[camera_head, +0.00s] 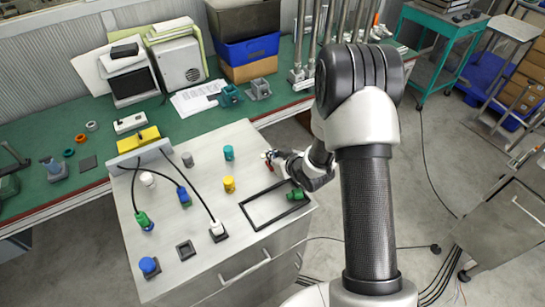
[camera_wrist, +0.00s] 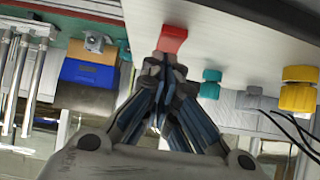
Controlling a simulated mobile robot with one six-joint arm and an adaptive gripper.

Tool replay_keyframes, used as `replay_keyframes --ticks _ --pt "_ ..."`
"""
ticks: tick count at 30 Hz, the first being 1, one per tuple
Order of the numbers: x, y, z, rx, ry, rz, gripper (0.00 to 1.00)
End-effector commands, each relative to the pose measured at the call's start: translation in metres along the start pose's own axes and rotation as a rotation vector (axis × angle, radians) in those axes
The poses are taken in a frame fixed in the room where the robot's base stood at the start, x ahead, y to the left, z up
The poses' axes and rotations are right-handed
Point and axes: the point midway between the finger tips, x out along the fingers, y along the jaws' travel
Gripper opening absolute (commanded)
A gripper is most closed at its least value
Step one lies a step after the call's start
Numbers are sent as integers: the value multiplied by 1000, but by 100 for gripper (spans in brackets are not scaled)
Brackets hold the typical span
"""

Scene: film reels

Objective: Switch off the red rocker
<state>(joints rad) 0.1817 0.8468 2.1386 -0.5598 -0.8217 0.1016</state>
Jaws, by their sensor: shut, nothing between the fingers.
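The red rocker (camera_wrist: 172,39) shows as a red block on the pale cabinet top in the wrist view, just beyond my fingertips. My gripper (camera_wrist: 165,65) is shut and empty, with its tips close to the block's near edge. I cannot tell whether they touch it. In the head view my gripper (camera_head: 276,157) is low over the right side of the cabinet top, and only a little red shows around its tips. The rocker's tilt cannot be read in either view.
The cabinet top (camera_head: 205,208) holds a teal cylinder (camera_head: 228,153), a yellow cylinder (camera_head: 229,184) and a grey one (camera_head: 187,160). A green piece (camera_head: 295,194) lies at a black frame (camera_head: 256,222) near my arm. Cables with plugs lie left. A green bench (camera_head: 60,197) stands behind.

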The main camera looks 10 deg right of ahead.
Motion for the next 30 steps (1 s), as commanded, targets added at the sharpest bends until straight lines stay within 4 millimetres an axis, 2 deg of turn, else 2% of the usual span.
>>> replay_keyframes --ticks 6,13,30 --pt "6 0 -3 -2 -98 -2 0" --pt "7 0 2 0 -94 -1 0" --pt "-5 -1 16 1 -101 -3 0"
